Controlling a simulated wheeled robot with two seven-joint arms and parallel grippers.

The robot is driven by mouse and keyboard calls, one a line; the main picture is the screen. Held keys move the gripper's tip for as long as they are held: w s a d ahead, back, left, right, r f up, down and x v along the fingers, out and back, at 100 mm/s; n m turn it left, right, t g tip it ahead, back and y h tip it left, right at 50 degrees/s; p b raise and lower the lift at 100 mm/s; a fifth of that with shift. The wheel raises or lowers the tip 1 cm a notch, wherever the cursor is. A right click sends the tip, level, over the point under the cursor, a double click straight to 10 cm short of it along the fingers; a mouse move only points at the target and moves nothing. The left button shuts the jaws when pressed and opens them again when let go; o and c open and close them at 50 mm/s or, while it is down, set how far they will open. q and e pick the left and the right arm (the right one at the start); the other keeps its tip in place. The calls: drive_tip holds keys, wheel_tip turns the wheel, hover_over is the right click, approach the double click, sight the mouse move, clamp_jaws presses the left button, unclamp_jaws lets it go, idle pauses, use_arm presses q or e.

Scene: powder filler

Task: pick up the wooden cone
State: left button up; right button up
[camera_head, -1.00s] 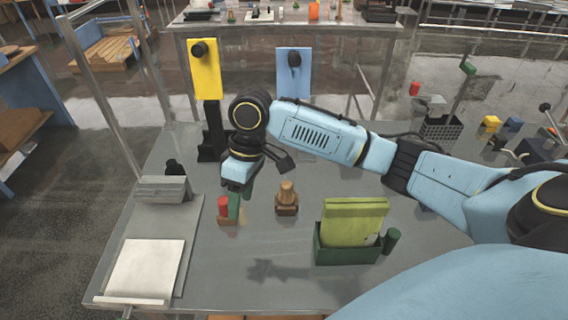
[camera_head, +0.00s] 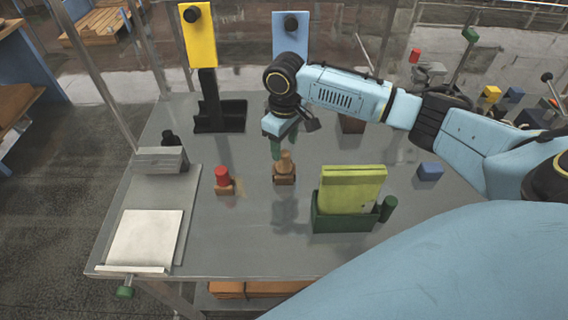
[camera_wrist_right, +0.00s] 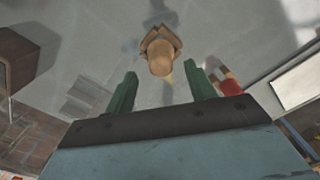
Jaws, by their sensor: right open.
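The wooden cone (camera_head: 285,163) stands upright on a small wooden base (camera_head: 284,179) in the middle of the grey table. My right gripper (camera_head: 276,150) is just behind and above it in the head view, pointing down. In the right wrist view the cone (camera_wrist_right: 161,62) lies ahead of and between the two green fingers, which are spread apart with nothing between them (camera_wrist_right: 160,88). I cannot tell whether a finger touches the cone. My left gripper is in neither view.
A red-topped wooden piece (camera_head: 222,178) stands left of the cone. A green holder with yellow-green plates (camera_head: 350,190) is on the right, with a blue block (camera_head: 429,171) beyond. A white pad (camera_head: 146,239) lies at front left. Yellow (camera_head: 199,36) and blue (camera_head: 291,38) panels stand behind.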

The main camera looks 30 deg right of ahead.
sight(284, 153)
drive_tip(key=shift+f, duration=1.95)
drive_tip(key=c, duration=1.1)
